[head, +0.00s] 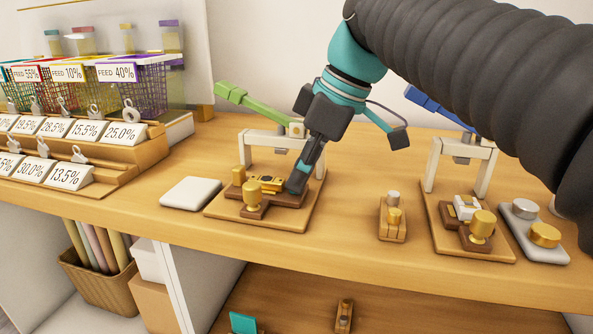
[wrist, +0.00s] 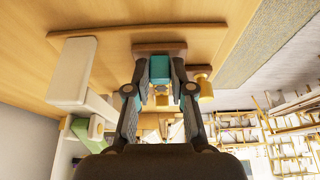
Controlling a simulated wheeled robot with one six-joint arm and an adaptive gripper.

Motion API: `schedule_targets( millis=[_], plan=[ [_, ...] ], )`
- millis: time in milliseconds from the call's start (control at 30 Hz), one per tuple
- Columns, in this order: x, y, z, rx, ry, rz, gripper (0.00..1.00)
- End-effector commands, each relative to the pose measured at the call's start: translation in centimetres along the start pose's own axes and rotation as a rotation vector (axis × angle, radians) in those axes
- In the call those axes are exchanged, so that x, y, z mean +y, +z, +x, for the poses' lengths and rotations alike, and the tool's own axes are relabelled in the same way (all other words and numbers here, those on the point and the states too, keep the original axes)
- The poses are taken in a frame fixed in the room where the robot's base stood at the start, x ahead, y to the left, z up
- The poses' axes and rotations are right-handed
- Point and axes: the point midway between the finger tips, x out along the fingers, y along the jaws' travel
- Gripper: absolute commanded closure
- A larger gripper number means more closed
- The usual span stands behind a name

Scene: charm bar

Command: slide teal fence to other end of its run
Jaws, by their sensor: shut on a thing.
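The teal fence (wrist: 160,69) shows between my fingertips in the wrist view, at the brown block of a press. In the head view it is mostly hidden behind my gripper (head: 297,183). My gripper (wrist: 159,82) is shut on the fence, reaching down at the right end of the brown base (head: 283,197). A brass cup-like knob (head: 253,193) stands at the front of that base, with another brass piece (head: 239,175) at its left. The press has a white frame (head: 250,139) and a raised green lever (head: 240,97), on a wooden board (head: 232,219).
A pale flat pad (head: 190,193) lies left of the press. A small wooden holder with brass pieces (head: 393,218) and a second press with a blue lever (head: 432,102) stand to the right. Price-tag racks (head: 90,130) fill the left. The counter between press and holder is clear.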

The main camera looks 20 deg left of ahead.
Motion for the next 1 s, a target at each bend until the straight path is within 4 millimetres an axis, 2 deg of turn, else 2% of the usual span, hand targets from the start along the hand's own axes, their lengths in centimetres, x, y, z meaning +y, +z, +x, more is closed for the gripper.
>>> schedule_targets(
  millis=[167, 200, 233, 567, 1000],
  plan=[
    [0.0, 0.3, -0.1, 0.0, 0.0, -0.001, 1.0],
    [0.0, 0.2, -0.1, 0.0, 0.0, -0.001, 0.68],
    [0.0, 0.2, -0.1, 0.0, 0.0, -0.001, 0.62],
    [0.0, 0.2, -0.2, 0.0, 0.0, -0.001, 0.62],
    [0.0, -0.1, -3.0, 0.0, 0.0, 0.0, 0.62]
  ],
)
